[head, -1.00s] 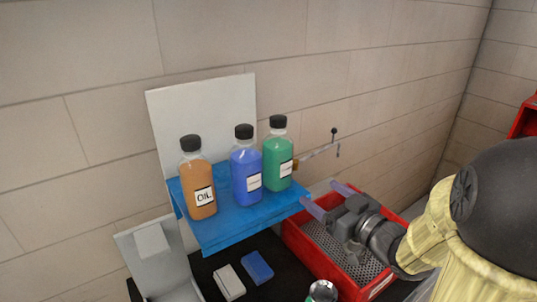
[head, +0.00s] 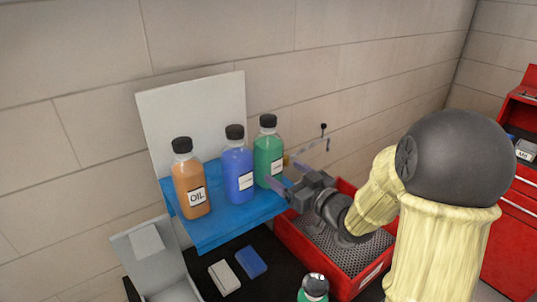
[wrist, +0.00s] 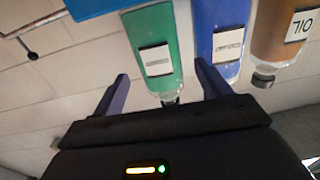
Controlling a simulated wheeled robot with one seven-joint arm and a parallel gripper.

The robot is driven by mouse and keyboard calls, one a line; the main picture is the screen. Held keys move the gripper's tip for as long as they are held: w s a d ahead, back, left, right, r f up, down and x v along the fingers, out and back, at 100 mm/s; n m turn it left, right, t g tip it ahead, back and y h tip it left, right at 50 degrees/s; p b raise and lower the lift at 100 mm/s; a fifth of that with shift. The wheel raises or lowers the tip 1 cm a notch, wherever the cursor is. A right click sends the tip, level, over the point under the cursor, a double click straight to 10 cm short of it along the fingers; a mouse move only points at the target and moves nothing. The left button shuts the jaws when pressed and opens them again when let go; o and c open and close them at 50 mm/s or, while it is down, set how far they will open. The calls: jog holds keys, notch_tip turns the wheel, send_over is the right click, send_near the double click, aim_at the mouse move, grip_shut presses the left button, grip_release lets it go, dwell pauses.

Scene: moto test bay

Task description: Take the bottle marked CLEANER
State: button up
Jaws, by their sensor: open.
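Three bottles with black caps stand upright on a blue shelf (head: 222,230): an orange one (head: 190,180) labelled OIL, a blue one (head: 238,172) and a green one (head: 268,155). The blue and green labels are too small to read, so I cannot tell which says CLEANER. My gripper (head: 284,173) is open and empty, just right of the green bottle. In the wrist view, which is upside down, the green bottle (wrist: 152,45) shows between the finger lines; the blue bottle (wrist: 222,35) is beyond the right finger and the orange bottle (wrist: 283,35) at far right.
A red tray (head: 290,243) with a perforated floor lies below my gripper. A green, dark-capped container (head: 314,288) stands in front. A white block (head: 224,277) and a blue block (head: 250,261) lie under the shelf. A wall hook (head: 323,128) sticks out behind. A red cabinet (head: 512,235) stands at right.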

aim_at(277, 165)
jog(key=x, duration=0.3)
jog(key=shift+d+p, duration=0.1)
jog(key=shift+p, duration=0.25)
jog(key=shift+w, duration=0.45)
jog(key=shift+d, duration=0.1)
jog(key=shift+a+r+p, duration=0.1)
jog(key=shift+a+p, duration=0.2)
jog(key=shift+a, duration=0.05)
jog(key=p+x, duration=0.2)
jog(key=x, duration=0.2)
jog(key=shift+a+p, duration=0.15)
jog(key=shift+p, duration=0.2)
jog(key=shift+w+a, duration=0.1)
jog(key=shift+w, duration=0.2)
